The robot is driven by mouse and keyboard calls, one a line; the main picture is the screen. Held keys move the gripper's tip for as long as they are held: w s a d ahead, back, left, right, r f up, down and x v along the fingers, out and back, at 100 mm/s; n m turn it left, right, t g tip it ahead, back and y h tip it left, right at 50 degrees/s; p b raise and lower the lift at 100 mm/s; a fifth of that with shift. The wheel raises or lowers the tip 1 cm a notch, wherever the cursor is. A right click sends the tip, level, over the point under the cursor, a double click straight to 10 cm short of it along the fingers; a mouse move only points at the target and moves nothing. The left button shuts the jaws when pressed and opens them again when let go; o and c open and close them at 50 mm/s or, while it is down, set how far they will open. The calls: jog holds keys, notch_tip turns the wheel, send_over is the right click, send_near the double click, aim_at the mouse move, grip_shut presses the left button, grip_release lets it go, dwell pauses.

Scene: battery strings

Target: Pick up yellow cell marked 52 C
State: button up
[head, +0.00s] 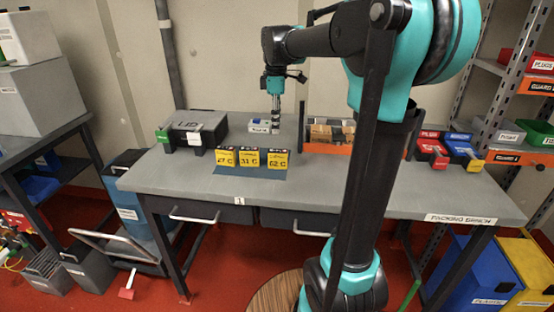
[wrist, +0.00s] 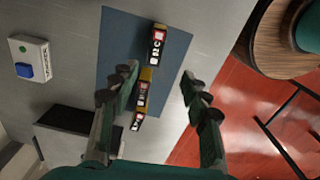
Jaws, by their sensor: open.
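Three yellow cells with black tops stand in a row on a dark blue mat (head: 245,174) on the bench. The right one (head: 278,161) appears to be marked 52 C; the middle cell (head: 250,159) and left cell (head: 224,158) carry other numbers. In the wrist view the right cell (wrist: 157,45) is uppermost on the mat (wrist: 120,28). The middle cell (wrist: 144,88) lies between the finger lines in that picture, with the left cell (wrist: 137,122) below it. My gripper (head: 275,130) points down, open and empty, above and behind the row; its fingers (wrist: 160,80) also show in the wrist view.
A small white box (head: 262,126) with a blue part stands behind the cells. A dark case marked LID (head: 196,128) is at left, an orange-fronted bin (head: 328,149) at right. Red and blue boxes stand farther right. The bench front is clear.

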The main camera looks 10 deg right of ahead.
aim_at(278, 150)
notch_tip(278, 150, down, 8)
jog(key=f, duration=0.4)
jog(key=shift+w+d+f, duration=0.25)
jog(key=shift+w+d, duration=0.1)
jog(key=shift+f, duration=0.45)
grip_shut()
